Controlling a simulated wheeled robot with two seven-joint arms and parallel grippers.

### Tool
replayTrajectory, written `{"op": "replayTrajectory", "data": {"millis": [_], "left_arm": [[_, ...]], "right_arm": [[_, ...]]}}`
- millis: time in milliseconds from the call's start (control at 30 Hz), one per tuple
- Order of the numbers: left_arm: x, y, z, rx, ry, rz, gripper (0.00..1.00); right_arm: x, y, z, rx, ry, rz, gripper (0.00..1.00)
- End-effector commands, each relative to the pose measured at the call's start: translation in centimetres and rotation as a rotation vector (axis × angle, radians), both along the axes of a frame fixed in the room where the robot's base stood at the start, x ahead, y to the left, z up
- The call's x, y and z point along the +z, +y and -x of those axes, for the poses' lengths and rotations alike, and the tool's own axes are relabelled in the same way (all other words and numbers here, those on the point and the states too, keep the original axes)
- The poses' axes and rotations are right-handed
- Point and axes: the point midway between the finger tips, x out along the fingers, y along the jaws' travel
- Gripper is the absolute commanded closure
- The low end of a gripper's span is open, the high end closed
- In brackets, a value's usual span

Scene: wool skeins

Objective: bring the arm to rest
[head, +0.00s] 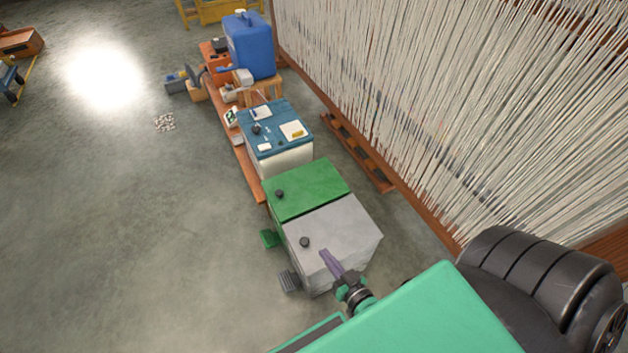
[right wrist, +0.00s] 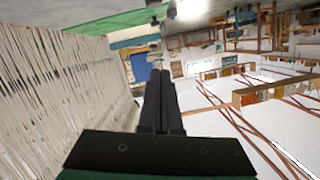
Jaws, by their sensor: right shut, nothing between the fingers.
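My right gripper (head: 328,261) shows in the head view at the lower middle, with its narrow fingers together and nothing between them. In the picture it overlaps the front part of the grey-lidded bin (head: 345,228); I cannot tell how high above the lid it is. In the right wrist view the dark fingers (right wrist: 160,82) lie side by side, shut and empty, pointing away from the camera. My left gripper is in neither view.
A green-lidded bin (head: 308,188) stands beside the grey one. Beyond are a blue-topped cabinet (head: 275,133) and a blue container (head: 250,45). Hanging pale strands (head: 440,90) fill the right side. The floor (head: 120,230) at left is largely clear.

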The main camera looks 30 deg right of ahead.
Motion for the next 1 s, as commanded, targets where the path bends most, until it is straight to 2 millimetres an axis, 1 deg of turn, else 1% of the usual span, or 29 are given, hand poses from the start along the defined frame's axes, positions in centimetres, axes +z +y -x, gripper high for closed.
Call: {"op": "replayTrajectory", "data": {"millis": [267, 333, 367, 433, 467, 500, 567, 600, 700, 733, 800, 833, 1000], "left_arm": [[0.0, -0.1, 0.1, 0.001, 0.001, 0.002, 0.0], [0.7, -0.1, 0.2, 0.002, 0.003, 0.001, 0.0], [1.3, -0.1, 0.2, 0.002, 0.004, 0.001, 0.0], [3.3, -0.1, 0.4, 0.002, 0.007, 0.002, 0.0], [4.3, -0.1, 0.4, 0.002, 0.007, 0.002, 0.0], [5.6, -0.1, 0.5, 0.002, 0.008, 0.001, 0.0], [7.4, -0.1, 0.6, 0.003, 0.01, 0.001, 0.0], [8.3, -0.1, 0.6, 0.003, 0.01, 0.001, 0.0], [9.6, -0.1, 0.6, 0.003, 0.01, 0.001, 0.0], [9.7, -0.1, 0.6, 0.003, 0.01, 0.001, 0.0], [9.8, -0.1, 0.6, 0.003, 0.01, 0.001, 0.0], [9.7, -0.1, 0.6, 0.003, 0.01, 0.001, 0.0], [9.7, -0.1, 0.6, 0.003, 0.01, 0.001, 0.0]], "right_arm": [[0.0, 0.0, 0.1, 0.001, 0.003, 0.001, 1.0], [-0.7, 0.2, 0.4, 0.018, 0.047, 0.012, 1.0], [-1.4, 0.4, 0.7, 0.034, 0.091, 0.022, 1.0], [-4.3, 0.7, 2.5, 0.096, 0.257, 0.072, 1.0], [-5.9, 0.6, 3.8, 0.132, 0.353, 0.101, 1.0], [-8.0, 0.2, 5.9, 0.181, 0.494, 0.15, 1.0], [-10.6, -1.2, 9.8, 0.249, 0.706, 0.224, 1.0], [-11.8, -2.5, 12.4, 0.287, 0.836, 0.27, 1.0], [-13.3, -5.5, 17.5, 0.349, 1.074, 0.355, 1.0], [-13.5, -6.2, 18.6, 0.358, 1.12, 0.369, 1.0], [-13.8, -7.0, 20.0, 0.373, 1.183, 0.389, 1.0], [-13.9, -7.2, 20.3, 0.376, 1.195, 0.393, 1.0], [-13.9, -7.2, 20.3, 0.376, 1.195, 0.393, 1.0]]}}
